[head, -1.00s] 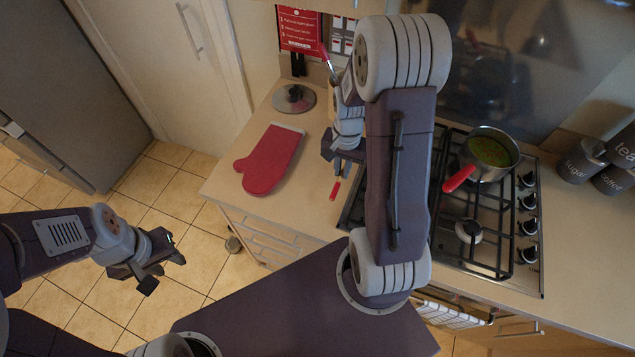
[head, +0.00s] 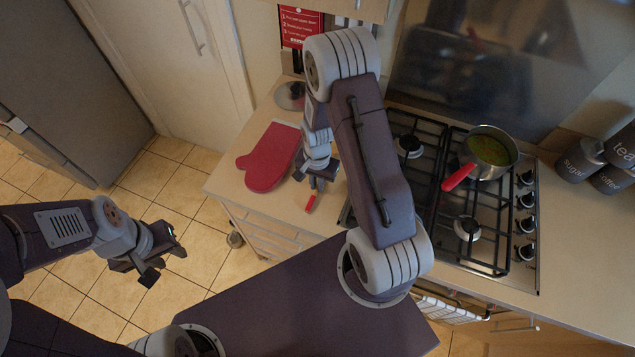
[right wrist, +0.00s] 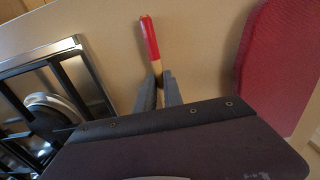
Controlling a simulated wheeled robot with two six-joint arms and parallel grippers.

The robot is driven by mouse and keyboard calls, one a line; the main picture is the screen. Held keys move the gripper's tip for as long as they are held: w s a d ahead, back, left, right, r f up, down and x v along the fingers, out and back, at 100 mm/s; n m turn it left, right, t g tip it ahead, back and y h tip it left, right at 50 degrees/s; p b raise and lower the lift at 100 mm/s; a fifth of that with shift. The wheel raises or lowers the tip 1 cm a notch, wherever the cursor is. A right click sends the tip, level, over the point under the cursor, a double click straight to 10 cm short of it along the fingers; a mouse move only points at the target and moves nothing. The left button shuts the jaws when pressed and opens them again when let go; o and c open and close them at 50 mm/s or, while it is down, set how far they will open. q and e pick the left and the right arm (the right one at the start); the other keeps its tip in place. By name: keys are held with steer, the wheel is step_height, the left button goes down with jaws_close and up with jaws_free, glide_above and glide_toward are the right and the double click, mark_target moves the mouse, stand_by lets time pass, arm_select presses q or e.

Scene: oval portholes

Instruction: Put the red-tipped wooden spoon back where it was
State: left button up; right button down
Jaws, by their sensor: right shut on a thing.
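The red-tipped wooden spoon (right wrist: 149,38) is between the fingers of my right gripper (right wrist: 159,92) in the right wrist view. Its red end and a short length of pale wood stick out past the fingers; the rest is hidden by the gripper. In the head view the red tip (head: 310,203) shows just below my right gripper (head: 317,183), over the counter near its front edge. I cannot tell whether the spoon touches the counter. My left gripper (head: 164,264) is open and empty, over the tiled floor.
A red oven mitt (head: 269,157) lies on the counter (head: 225,181) left of my right gripper. A pot lid (head: 290,95) is behind it, partly hidden. The gas hob (head: 425,180) with a red-handled pot (head: 489,150) is to the right. Dark canisters (head: 578,160) stand far right.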

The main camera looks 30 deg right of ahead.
steer(key=shift+s+f, duration=0.1)
steer(key=c, duration=1.5)
jaws_free()
